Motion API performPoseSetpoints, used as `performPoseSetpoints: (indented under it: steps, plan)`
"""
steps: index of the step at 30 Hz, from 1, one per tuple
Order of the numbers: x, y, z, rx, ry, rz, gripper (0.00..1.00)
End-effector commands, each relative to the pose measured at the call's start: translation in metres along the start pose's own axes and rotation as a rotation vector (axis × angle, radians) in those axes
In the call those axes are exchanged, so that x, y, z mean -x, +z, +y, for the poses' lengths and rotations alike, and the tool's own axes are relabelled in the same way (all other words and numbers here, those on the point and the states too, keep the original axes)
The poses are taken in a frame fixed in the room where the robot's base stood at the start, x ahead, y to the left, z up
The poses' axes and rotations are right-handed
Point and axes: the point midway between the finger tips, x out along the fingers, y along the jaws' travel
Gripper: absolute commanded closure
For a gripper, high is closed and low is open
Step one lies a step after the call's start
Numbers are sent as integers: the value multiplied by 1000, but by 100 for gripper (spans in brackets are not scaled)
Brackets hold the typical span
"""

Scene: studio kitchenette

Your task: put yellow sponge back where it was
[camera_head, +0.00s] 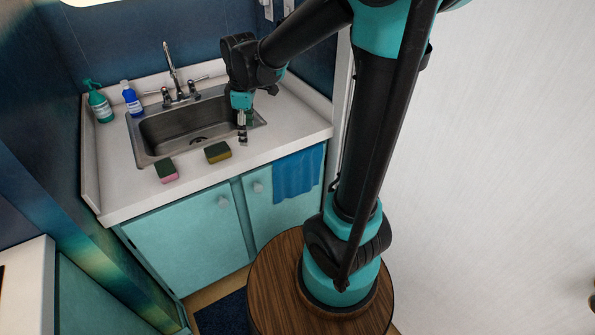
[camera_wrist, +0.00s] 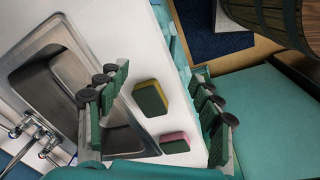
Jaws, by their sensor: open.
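The yellow sponge (camera_head: 217,152) has a dark green top and lies on the white counter just in front of the sink's front rim. It also shows in the wrist view (camera_wrist: 150,98), between and beyond my two fingers. My gripper (camera_head: 243,141) points down over the front right part of the sink, to the right of the yellow sponge and apart from it. In the wrist view my gripper (camera_wrist: 160,73) is open, with nothing between its fingers.
A pink sponge (camera_head: 166,172) with a dark green top lies left of the yellow one. The steel sink (camera_head: 160,135) and tap (camera_head: 172,75) are behind. Green (camera_head: 99,103) and blue (camera_head: 132,99) bottles stand at the back left. A blue towel (camera_head: 297,174) hangs in front.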

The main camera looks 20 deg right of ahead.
Motion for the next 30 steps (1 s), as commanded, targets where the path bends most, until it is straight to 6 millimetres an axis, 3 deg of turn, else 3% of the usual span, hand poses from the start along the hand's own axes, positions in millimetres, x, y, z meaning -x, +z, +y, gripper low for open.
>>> performPoseSetpoints:
  steps: [1,6,9,12,18,30]
  plan:
    - [-8,33,-10,-156,27,15,35]
    - [-36,114,-49,-671,112,87,35]
    - [-50,147,-72,-914,147,131,35]
    - [-61,169,-89,-1086,170,167,35]
    - [-70,183,-102,-1222,187,199,35]
    - [-70,183,-102,-1222,186,199,35]
